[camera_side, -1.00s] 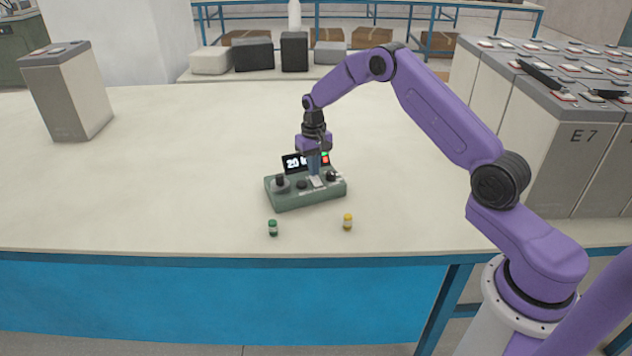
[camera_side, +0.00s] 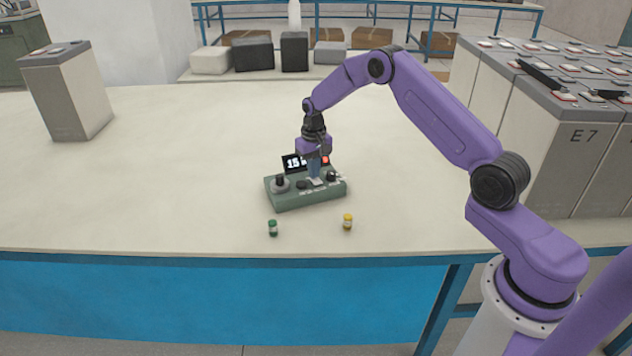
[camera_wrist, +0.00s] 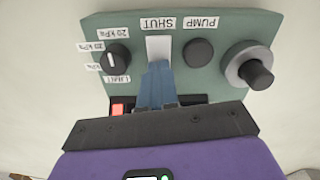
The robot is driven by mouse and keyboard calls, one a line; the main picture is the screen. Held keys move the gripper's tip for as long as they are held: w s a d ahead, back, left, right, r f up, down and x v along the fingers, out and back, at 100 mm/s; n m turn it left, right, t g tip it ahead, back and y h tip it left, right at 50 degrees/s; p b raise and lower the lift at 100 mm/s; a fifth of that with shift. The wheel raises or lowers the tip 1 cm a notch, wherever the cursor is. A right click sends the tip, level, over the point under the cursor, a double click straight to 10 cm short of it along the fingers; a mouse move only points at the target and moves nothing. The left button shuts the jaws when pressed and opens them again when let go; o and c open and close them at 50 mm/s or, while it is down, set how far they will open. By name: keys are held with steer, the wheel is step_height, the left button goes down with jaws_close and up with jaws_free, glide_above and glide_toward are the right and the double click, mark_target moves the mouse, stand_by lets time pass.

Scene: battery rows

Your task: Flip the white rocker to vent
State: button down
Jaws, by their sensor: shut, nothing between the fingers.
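The white rocker (camera_wrist: 159,46) is on the green control box (camera_wrist: 225,85), below the upside-down SHUT label in the wrist view. The gripper (camera_side: 315,177) is over the box in the side view. Any label at the rocker's other end is hidden by the fingers.
A LIMIT dial (camera_wrist: 116,58), a black PUMP button (camera_wrist: 198,52) and a large knob (camera_wrist: 255,72) flank the rocker. The box's display (camera_side: 293,162) reads 15, beside a red light (camera_side: 325,159). Green (camera_side: 273,228) and yellow (camera_side: 348,222) small cylinders stand in front.

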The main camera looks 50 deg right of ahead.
step_height(320, 180, up, 7)
stand_by(0.8)
steer(key=shift+a, duration=0.1)
